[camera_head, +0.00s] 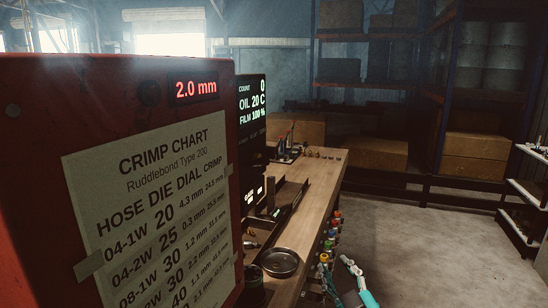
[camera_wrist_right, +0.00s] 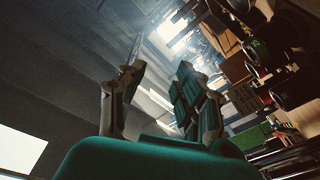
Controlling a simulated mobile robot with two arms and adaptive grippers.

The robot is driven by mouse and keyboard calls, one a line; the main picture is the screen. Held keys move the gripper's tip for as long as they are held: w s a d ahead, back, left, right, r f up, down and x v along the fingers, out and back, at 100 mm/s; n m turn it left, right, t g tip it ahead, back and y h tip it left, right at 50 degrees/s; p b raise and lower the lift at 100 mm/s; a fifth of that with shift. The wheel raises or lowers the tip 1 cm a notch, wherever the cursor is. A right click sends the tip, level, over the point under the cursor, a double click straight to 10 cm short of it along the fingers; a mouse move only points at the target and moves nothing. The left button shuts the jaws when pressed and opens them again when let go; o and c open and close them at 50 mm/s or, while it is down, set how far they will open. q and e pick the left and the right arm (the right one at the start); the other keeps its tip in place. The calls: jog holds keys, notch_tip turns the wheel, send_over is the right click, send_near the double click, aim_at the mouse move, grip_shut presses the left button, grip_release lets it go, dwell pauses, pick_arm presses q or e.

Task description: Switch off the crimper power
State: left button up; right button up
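The red crimper (camera_head: 35,130) fills the left of the head view, close up. A power switch cannot be made out. My right gripper (camera_head: 338,265) is low in the head view, right of the crimper and apart from it, by the bench's front edge. In the right wrist view, its two fingers (camera_wrist_right: 157,80) stand apart with nothing between them. My left gripper is not in view.
A crimp chart (camera_head: 150,210) is taped to the crimper. A dark monitor (camera_head: 252,110) stands behind it. The wooden bench (camera_head: 310,185) holds a round metal dish (camera_head: 279,263); coloured fittings (camera_head: 329,244) line its front edge. Open floor (camera_head: 430,240) lies to the right, before shelving (camera_head: 450,100).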

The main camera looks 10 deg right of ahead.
notch_tip(320, 180, up, 11)
jog(key=w+a+n+t+y, duration=0.1)
jog(key=w+n+t+y, duration=0.1)
jog(key=n+t+y, duration=0.15)
jog(key=s+a+r+n+g+y, duration=0.3)
jog(key=r+n+g+y, duration=0.3)
jog(key=n, duration=0.4)
jog(key=s+a+r+n+g+y, duration=0.3)
jog(key=r+n+g+y, duration=0.1)
jog(key=r+n+y, duration=0.5)
jog(key=s+a+r+n+g+y, duration=0.35)
jog(key=r+n+y, duration=0.3)
jog(key=n, duration=0.45)
jog(key=n+g+h, duration=0.1)
jog(key=n+h, duration=0.5)
jog(key=h, duration=0.7)
send_near(256, 163)
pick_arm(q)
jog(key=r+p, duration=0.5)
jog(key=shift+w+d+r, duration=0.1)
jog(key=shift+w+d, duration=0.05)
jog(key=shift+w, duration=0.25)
pick_arm(e)
jog(key=x, duration=0.7)
jog(key=shift+w+f, duration=0.25)
jog(key=shift+w, duration=0.05)
grip_shut()
